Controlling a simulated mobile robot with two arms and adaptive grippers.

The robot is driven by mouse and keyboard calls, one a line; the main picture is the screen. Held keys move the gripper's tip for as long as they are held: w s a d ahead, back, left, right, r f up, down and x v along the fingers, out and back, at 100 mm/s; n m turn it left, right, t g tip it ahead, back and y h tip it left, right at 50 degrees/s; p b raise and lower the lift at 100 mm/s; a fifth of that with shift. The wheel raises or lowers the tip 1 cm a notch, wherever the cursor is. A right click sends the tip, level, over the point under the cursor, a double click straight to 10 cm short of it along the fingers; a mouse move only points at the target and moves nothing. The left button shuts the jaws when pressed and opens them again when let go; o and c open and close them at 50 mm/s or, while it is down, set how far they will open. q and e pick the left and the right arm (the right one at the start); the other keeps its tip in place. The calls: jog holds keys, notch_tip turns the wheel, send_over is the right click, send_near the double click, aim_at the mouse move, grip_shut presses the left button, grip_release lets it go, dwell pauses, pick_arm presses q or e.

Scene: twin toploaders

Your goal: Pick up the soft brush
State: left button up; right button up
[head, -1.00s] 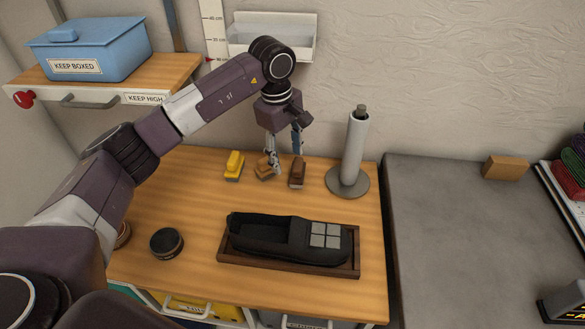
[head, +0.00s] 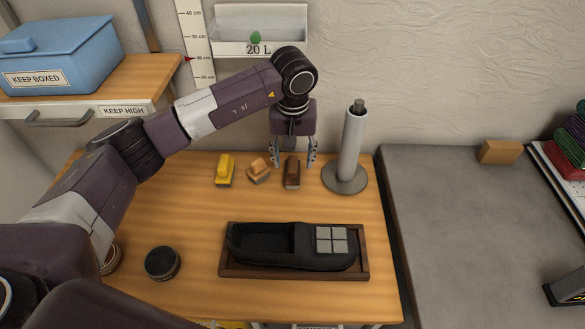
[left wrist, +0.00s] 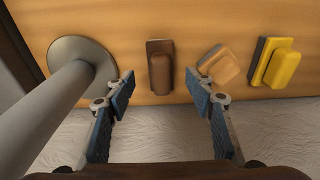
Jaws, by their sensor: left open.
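Three small brushes lie in a row at the back of the wooden table: a yellow one (head: 225,169), a tan one (head: 258,170) lying askew, and a dark brown one (head: 292,172). Which is the soft brush I cannot tell. My left gripper (head: 294,158) is open and empty, fingers downward, above and just behind the brown brush. In the left wrist view, the brown brush (left wrist: 160,68) lies beyond the open fingertips (left wrist: 170,92), roughly between them. The tan brush (left wrist: 219,65) and yellow brush (left wrist: 276,65) lie to its right there. My right gripper is not in view.
A grey post on a round base (head: 346,178) stands close right of the brown brush. A black shoe-like object (head: 270,244) sits in a wooden tray (head: 362,270) in front. A round dark tin (head: 162,263) is at left. A grey counter (head: 450,230) lies right.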

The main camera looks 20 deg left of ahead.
aim_at(293, 163)
pick_arm(q)
jog(key=f, duration=0.2)
jog(key=f+p, duration=0.1)
jog(key=shift+w+a+f, duration=0.15)
jog(key=shift+w+f, duration=0.1)
jog(key=shift+f, duration=0.15)
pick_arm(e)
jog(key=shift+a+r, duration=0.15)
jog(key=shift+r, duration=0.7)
pick_arm(q)
jog(key=c, duration=1.3)
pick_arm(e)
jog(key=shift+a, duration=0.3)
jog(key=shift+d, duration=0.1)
